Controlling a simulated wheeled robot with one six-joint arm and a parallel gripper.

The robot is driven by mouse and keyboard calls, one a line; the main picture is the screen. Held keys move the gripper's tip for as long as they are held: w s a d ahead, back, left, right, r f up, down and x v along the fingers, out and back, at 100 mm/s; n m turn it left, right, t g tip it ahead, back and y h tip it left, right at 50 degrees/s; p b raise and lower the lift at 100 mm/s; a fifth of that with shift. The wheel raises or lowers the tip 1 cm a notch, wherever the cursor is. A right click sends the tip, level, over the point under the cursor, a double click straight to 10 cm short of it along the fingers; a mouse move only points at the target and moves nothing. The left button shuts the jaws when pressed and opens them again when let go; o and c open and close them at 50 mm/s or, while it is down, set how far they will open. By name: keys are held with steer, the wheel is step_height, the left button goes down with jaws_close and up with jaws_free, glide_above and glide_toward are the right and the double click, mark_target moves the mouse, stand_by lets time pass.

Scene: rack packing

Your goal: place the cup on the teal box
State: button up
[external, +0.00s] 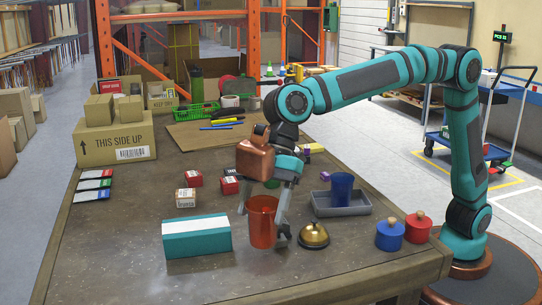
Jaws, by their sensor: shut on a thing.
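An orange-red cup (262,228) is upright between the fingers of my gripper (264,214), which is shut on it. The teal box (197,241), with a white band across its upper part, lies on the table just left of the cup. The cup appears apart from the box by a small gap. I cannot tell whether its base is touching the table or slightly above it. The gripper points downward, and one finger shows on the right side of the cup.
A brass bell (313,236) stands close right of the cup. Behind it a grey tray (364,208) holds a blue cup (342,186). Blue (390,236) and red (418,228) lidded pots stand at right. Small boxes (186,198) lie behind the teal box. The front left table is clear.

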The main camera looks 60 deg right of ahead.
steer(key=shift+r, duration=0.35)
steer(key=shift+w, duration=0.2)
steer(key=w+d+r+m, duration=0.1)
steer(key=w+r, duration=0.2)
steer(key=w, duration=0.7)
steer(key=w+d+r, duration=0.2)
steer(key=w+r, duration=0.1)
steer(key=w, duration=0.6)
steer(key=shift+t, duration=0.3)
steer(key=shift+w+a+f, duration=0.1)
steer(key=shift+f, duration=2.35)
steer(key=shift+w+f, duration=0.1)
steer(key=shift+f, duration=2.35)
steer(key=shift+f, duration=0.15)
steer(key=o, duration=1)
